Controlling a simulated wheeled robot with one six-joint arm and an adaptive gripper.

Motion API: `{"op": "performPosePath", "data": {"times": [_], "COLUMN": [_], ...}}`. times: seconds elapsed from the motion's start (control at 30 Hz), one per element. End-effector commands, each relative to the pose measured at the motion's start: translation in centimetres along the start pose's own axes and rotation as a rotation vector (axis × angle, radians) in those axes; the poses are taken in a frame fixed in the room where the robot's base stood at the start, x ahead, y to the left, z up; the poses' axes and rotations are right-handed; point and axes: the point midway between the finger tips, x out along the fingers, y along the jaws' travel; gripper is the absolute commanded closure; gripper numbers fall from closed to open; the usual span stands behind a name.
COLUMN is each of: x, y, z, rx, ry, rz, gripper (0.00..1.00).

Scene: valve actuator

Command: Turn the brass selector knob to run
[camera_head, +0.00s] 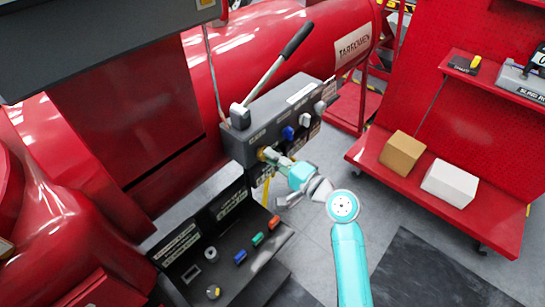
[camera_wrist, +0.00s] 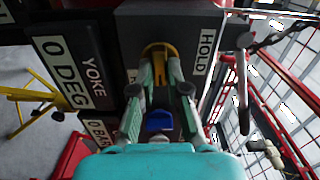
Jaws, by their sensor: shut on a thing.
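The brass selector knob (camera_wrist: 157,50) is on the dark valve panel, between my fingertips in the wrist view. My gripper (camera_wrist: 158,68) is shut on it, with one finger on each side. A white HOLD label (camera_wrist: 207,52) is beside the knob in that view. In the head view my gripper (camera_head: 271,156) reaches the left part of the front of the dark control box (camera_head: 240,149). There my fingers hide most of the brass knob (camera_head: 262,153). I cannot read a RUN mark or the knob's exact angle.
A blue knob (camera_head: 288,132) and a white knob (camera_head: 304,119) are on the same box face. A long lever (camera_head: 273,70) rises from its top. A lower panel (camera_head: 205,285) has several coloured knobs. Boxes sit on a red shelf (camera_head: 463,210) at right.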

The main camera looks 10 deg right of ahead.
Motion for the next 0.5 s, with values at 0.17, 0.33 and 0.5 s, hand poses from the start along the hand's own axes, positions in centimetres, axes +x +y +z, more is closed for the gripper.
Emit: {"op": "performPosePath", "data": {"times": [0.17,0.33,0.5], "x": [-0.02,-0.01,-0.12], "y": [0.13,0.07,0.05], "z": [-0.01,-0.01,-0.01], "rx": [0.0,-0.001,-0.001], "ry": [0.0,0.0,0.001], "rz": [0.002,0.001,0.001], "gripper": [0.66,0.6,0.6]}}
